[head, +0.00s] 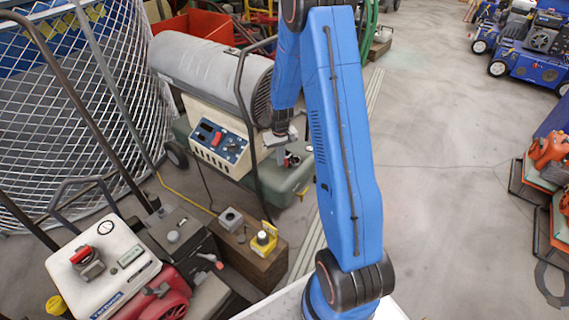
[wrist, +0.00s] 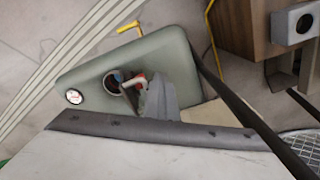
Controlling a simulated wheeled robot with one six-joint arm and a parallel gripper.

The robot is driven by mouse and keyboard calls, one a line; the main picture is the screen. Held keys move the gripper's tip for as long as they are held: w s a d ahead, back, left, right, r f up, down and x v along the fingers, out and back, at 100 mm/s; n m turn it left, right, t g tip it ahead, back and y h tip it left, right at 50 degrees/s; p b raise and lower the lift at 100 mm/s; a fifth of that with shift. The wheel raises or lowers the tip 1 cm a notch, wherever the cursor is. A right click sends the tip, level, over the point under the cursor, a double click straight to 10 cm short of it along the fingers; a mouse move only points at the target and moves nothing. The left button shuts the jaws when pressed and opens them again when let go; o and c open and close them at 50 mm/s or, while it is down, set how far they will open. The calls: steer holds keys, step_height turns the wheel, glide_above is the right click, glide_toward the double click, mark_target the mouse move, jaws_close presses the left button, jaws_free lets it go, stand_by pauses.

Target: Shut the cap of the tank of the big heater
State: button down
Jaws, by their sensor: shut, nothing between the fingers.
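The big heater has a long grey barrel (head: 205,70), a control panel (head: 220,142) and a green tank (head: 285,185) below. In the wrist view the tank (wrist: 85,75) shows a dark round filler neck (wrist: 112,83) that looks open. A red cap part (wrist: 133,82) stands beside the neck, close to my gripper (wrist: 150,92); whether they touch I cannot tell. In the head view my gripper (head: 283,148) is over the tank, shut and empty, and hides part of the filler area.
A dark handle bar (head: 248,120) runs up in front of the heater. A wooden box (head: 250,255) with a yellow item (head: 264,238) and a white-tanked machine (head: 105,265) stand nearby. A gauge (wrist: 74,97) sits on the tank.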

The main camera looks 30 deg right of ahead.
mark_target(289, 152)
steer(key=shift+w+d+r, duration=0.1)
steer(key=shift+w+d, duration=0.05)
steer(key=shift+d, duration=0.65)
steer(key=shift+w+d+r, duration=0.1)
steer(key=shift+w+d, duration=0.05)
steer(key=shift+d, duration=0.65)
steer(key=shift+w+d, duration=0.1)
steer(key=shift+d, duration=0.1)
steer(key=shift+w+d+f, duration=0.2)
steer(key=shift+d, duration=0.3)
steer(key=shift+w+d+r, duration=0.1)
steer(key=shift+d+r, duration=0.05)
steer(key=shift+r, duration=0.05)
steer(key=shift+w+d+r, duration=0.25)
steer(key=shift+w+d, duration=0.2)
steer(key=shift+d, duration=0.25)
steer(key=shift+w+d+r, duration=0.1)
steer(key=shift+w+d, duration=0.15)
steer(key=shift+d, duration=0.3)
steer(key=shift+w+d+r, duration=0.15)
steer(key=shift+w+d, duration=0.1)
steer(key=shift+d, duration=0.3)
steer(key=shift+w+d+r, duration=0.1)
steer(key=shift+w+d, duration=0.15)
steer(key=shift+d, duration=0.3)
steer(key=shift+d, duration=0.15)
